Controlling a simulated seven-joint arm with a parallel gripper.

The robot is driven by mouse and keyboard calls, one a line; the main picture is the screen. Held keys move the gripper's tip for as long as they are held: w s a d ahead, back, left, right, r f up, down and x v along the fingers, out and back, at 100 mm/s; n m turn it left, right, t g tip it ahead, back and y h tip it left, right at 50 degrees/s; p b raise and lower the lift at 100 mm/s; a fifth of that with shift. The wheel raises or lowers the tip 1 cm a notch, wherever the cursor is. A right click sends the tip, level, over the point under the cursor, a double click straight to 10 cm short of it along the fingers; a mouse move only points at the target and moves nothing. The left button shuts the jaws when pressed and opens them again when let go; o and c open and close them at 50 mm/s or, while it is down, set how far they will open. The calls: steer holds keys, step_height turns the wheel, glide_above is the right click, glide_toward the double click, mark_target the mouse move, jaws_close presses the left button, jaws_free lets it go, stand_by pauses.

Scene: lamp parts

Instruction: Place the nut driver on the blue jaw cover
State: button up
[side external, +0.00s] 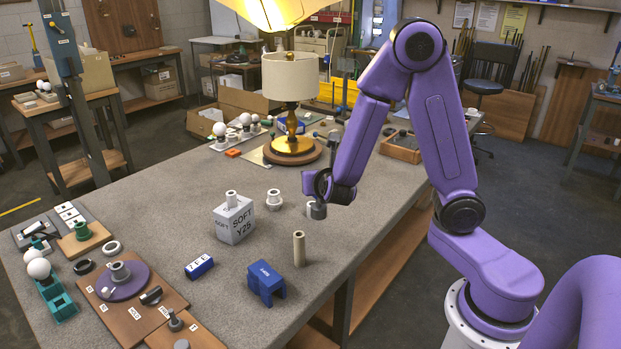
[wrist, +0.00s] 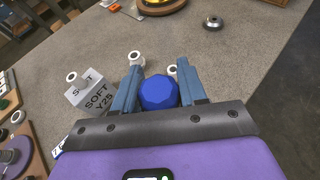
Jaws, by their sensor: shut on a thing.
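My gripper (wrist: 158,90) has its two blue-grey fingers on either side of a blue, many-sided object (wrist: 158,93), seen end-on in the wrist view; I take it to be the nut driver's handle. In the side view my gripper (side external: 317,203) is above the table's right part, and the held object is not clear there. A blue bridge-shaped block (side external: 266,283) with a small label, probably the blue jaw cover, sits on the table near the front edge, nearer the camera than my gripper. A second, low blue block (side external: 199,266) with a white label lies to its left.
A grey cube marked SOFT Y25 (side external: 233,219) stands left of my gripper. A beige upright tube (side external: 299,248) stands between my gripper and the blue block. A white collar (side external: 274,198) is close by. A lamp (side external: 291,80) stands behind. Brown boards with parts (side external: 130,300) lie front left.

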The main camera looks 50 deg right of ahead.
steer(key=s+a+r+n+t+y, duration=0.2)
steer(key=s+a+r+n+y, duration=0.3)
steer(key=a, duration=0.3)
steer(key=s+a+r+n+t+y, duration=0.1)
steer(key=s+a+r+n+y, duration=0.2)
steer(key=s+a, duration=0.35)
steer(key=w+a+f, duration=0.2)
steer(key=w+f, duration=0.4)
steer(key=f, duration=0.1)
steer(key=w+a+f+y, duration=0.1)
steer(key=w+a+f, duration=0.1)
steer(key=w+f, duration=0.4)
steer(key=shift+w+a+f, duration=0.25)
steer(key=shift+w+f, duration=0.15)
steer(key=shift+w, duration=0.3)
steer(key=shift+f, duration=0.1)
steer(key=o, duration=1.1)
